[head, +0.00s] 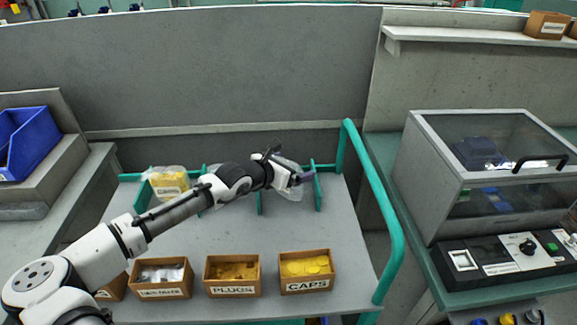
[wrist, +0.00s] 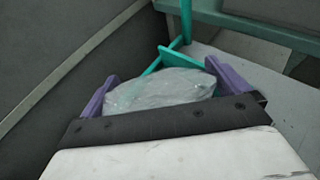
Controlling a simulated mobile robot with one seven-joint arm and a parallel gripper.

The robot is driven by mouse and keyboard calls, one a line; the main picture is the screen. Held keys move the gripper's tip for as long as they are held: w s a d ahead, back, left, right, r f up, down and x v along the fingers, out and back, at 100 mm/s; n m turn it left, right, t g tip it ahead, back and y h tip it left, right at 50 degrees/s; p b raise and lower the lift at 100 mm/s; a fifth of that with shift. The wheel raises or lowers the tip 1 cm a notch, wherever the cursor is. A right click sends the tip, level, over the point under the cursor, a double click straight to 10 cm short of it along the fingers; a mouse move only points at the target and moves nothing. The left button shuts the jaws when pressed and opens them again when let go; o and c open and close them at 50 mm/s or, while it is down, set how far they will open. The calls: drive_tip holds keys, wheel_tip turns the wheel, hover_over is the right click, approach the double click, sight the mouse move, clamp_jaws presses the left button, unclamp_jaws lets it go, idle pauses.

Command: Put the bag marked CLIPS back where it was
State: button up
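My gripper (head: 303,177) is over the back right of the grey cart, near the green dividers. In the wrist view its two purple fingers (wrist: 162,82) stand wide apart. A clear plastic bag (wrist: 160,90) fills the space between them. I cannot tell whether the fingers press on it or only stand around it. In the head view the bag (head: 291,190) shows partly behind my gripper. Its label is hidden, so I cannot read whether it says CLIPS. Another clear bag with yellow contents (head: 168,181) stands at the back left of the cart; its label is too small to read.
A box marked PLUGS (head: 232,275), a box marked CAPS (head: 306,271) and a box of pale parts (head: 161,278) line the cart's front. A green rail (head: 377,210) bounds its right side. A lidded machine (head: 490,175) stands right. The cart's middle is clear.

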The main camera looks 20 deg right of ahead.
drive_tip(key=shift+r, duration=0.2)
drive_tip(key=p+v, duration=0.2)
drive_tip(key=v, duration=1)
drive_tip(key=shift+p, duration=0.3)
drive_tip(key=shift+f, duration=0.1)
